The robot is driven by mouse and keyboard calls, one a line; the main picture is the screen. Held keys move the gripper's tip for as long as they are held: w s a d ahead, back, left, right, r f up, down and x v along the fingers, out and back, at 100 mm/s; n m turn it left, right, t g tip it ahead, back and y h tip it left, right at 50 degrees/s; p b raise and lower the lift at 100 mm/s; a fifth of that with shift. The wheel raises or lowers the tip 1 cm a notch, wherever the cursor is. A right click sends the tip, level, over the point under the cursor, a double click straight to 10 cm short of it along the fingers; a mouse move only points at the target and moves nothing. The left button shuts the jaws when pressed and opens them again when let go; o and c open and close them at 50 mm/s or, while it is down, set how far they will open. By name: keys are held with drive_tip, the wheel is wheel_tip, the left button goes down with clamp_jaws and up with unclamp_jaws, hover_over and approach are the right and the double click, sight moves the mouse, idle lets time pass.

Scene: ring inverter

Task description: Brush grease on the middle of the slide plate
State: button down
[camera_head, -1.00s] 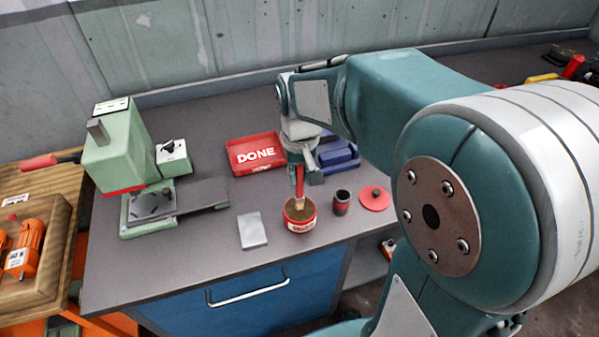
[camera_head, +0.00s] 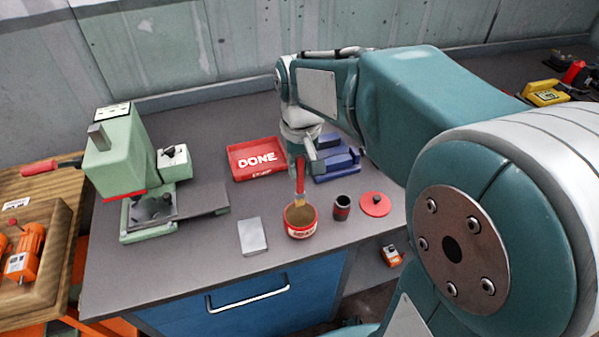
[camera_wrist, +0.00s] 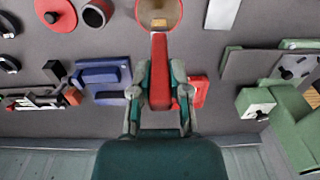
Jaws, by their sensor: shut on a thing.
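My gripper (camera_head: 299,165) is shut on the red handle of a brush (camera_head: 300,181) that points down. In the wrist view, the handle (camera_wrist: 159,72) sits between the two fingers (camera_wrist: 160,98). The pale bristles are at the mouth of a red grease tin (camera_head: 301,232); I cannot tell whether they touch the grease. The tin's open top also shows in the wrist view (camera_wrist: 172,14). A flat light-grey plate (camera_head: 252,236), seemingly the slide plate, lies on the bench just left of the tin. Its visible top looks plain and bare.
Behind are a red DONE tray (camera_head: 240,170) and a blue block (camera_head: 345,163). A green press (camera_head: 115,165) stands left. Bare bench lies between press and plate.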

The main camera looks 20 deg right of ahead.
sight(300, 157)
drive_tip(key=shift+r, duration=1.6)
